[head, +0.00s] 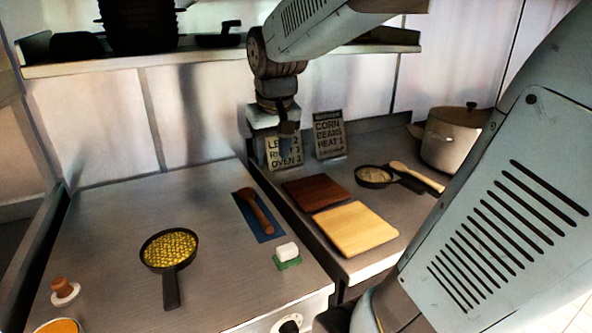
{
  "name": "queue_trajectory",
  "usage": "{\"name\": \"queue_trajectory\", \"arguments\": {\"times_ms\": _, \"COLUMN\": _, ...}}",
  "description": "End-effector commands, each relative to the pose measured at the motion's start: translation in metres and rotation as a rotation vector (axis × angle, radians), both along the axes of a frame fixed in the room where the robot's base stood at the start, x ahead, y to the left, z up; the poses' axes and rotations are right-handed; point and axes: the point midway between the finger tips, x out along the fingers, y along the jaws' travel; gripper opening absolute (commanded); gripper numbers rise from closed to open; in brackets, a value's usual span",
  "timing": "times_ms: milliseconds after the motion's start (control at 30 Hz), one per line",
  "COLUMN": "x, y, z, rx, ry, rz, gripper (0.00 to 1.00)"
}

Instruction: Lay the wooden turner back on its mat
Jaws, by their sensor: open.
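A dark brown wooden turner (262,216) lies on a blue mat (272,236) on the left counter, towards its back right. Its broader end points to the back left and its handle to the front right; the handle lies along the mat. My gripper (273,150) hangs fingers down, open and empty, above and behind the mat, in front of the wall signs. It is apart from the turner. A lighter wooden utensil (416,176) lies by a small pan (374,177) on the right counter.
A pan of yellow corn (170,248) and a white block on a green base (287,254) stand near the mat. Two boards (355,229), a pot (455,138) and signs (329,135) are on the right. A shelf (90,64) runs above. The left counter's back is clear.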

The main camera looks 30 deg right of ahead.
Motion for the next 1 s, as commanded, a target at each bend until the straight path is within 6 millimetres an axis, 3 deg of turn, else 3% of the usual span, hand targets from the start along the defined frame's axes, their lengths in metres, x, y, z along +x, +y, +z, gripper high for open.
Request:
{"name": "queue_trajectory", "arguments": {"times_ms": 300, "x": -0.074, "y": -0.001, "z": 0.010, "rx": 0.015, "ry": -0.128, "rz": 0.006, "gripper": 0.48}}
{"name": "queue_trajectory", "arguments": {"times_ms": 500, "x": -0.104, "y": -0.001, "z": 0.007, "rx": 0.027, "ry": -0.183, "rz": 0.009, "gripper": 0.48}}
{"name": "queue_trajectory", "arguments": {"times_ms": 700, "x": -0.115, "y": 0.002, "z": 0.005, "rx": 0.033, "ry": -0.202, "rz": 0.011, "gripper": 0.48}}
{"name": "queue_trajectory", "arguments": {"times_ms": 1000, "x": -0.115, "y": 0.002, "z": 0.005, "rx": 0.033, "ry": -0.202, "rz": 0.010, "gripper": 0.48}}
